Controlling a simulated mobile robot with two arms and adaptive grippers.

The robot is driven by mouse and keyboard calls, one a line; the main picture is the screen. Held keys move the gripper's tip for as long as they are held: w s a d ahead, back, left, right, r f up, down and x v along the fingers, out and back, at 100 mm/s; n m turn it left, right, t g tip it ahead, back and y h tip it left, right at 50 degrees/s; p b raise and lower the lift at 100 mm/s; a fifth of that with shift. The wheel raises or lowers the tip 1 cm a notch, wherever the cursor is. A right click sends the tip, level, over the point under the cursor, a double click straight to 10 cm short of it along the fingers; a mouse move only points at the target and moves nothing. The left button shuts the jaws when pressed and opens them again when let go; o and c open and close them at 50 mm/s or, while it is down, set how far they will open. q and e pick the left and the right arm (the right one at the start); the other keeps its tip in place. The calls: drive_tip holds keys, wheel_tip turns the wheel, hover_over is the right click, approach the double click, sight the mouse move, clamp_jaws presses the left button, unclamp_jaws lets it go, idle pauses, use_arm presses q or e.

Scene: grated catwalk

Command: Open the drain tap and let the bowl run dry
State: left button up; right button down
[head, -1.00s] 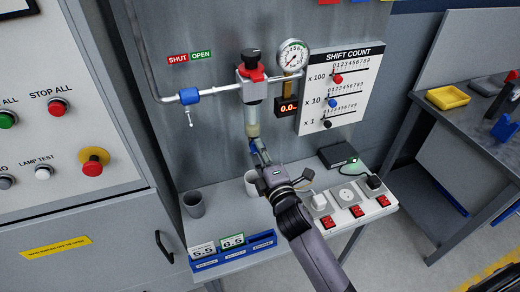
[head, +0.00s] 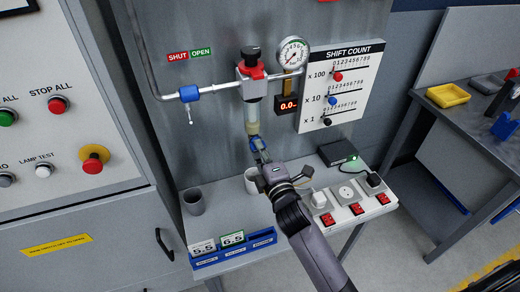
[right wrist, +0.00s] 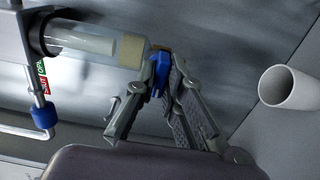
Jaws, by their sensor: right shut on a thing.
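The clear bowl (head: 252,112) hangs under a red and black regulator head (head: 250,66) on the grey panel. It also shows lying sideways in the right wrist view (right wrist: 88,42), with a tan lower end. The blue drain tap (right wrist: 161,76) sits just below that end. My right gripper (right wrist: 172,82) is shut on the tap, one finger on each side, partly hiding it. In the head view the right gripper (head: 260,150) reaches up to the tap from below. I cannot make out the liquid level in the bowl. My left gripper is not in view.
A white cup (head: 251,182) stands below the bowl, beside my right gripper, and a grey cup (head: 194,202) stands left of it. A blue valve (head: 190,94) is on the pipe at left. Sockets with red switches (head: 357,209) and a black box (head: 338,153) lie right.

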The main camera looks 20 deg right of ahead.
idle(0.3)
drive_tip(key=shift+m+p, duration=1.85)
drive_tip(key=shift+m, duration=7.05)
drive_tip(key=shift+f, duration=0.1)
drive_tip(key=c, duration=1.7)
unclamp_jaws()
drive_tip(key=s, duration=1.2)
drive_tip(key=shift+d, duration=0.2)
